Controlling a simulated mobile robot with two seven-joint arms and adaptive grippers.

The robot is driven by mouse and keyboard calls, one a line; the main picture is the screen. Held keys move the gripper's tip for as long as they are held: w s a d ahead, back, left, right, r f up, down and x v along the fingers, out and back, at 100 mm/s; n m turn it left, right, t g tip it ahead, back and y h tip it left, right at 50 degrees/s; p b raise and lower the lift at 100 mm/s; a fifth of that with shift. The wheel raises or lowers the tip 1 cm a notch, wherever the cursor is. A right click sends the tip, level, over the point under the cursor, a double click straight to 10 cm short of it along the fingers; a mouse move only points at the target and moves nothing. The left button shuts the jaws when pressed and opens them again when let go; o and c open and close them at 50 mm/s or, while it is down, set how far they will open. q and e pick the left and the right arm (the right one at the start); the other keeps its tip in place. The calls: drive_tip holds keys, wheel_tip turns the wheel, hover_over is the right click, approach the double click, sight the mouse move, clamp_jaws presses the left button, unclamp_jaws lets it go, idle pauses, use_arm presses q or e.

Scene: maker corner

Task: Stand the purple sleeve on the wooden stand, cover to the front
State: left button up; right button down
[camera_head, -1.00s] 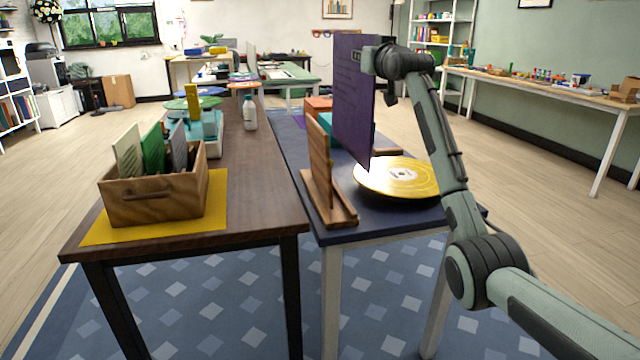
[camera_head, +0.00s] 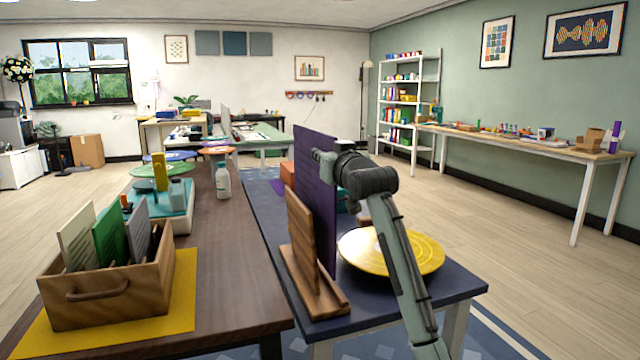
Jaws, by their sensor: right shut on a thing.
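The purple sleeve (camera_head: 314,165) is upright and nearly edge-on, with faint lines on its visible left face. The panel hides part of the sleeve, and I cannot tell whether the sleeve touches the ledge. My left gripper is not in view.
A yellow disc (camera_head: 366,250) lies right of the stand, below my right arm. On the brown table at left are a wooden crate (camera_head: 110,292) of sleeves on a yellow mat (camera_head: 187,296) and a white bottle (camera_head: 223,180). The brown table's near right part is clear.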

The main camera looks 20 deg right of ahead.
drive_tip(key=f, duration=0.1)
drive_tip(key=s+f, duration=0.1)
drive_tip(key=f, duration=0.3)
drive_tip(key=shift+s+a, duration=0.35)
drive_tip(key=shift+a, duration=0.05)
drive_tip(key=c, duration=1.7)
unclamp_jaws()
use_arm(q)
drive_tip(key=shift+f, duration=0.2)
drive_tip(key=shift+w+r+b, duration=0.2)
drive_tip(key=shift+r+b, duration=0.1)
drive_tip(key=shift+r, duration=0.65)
use_arm(e)
drive_tip(key=s, duration=1.2)
drive_tip(key=shift+d, duration=0.2)
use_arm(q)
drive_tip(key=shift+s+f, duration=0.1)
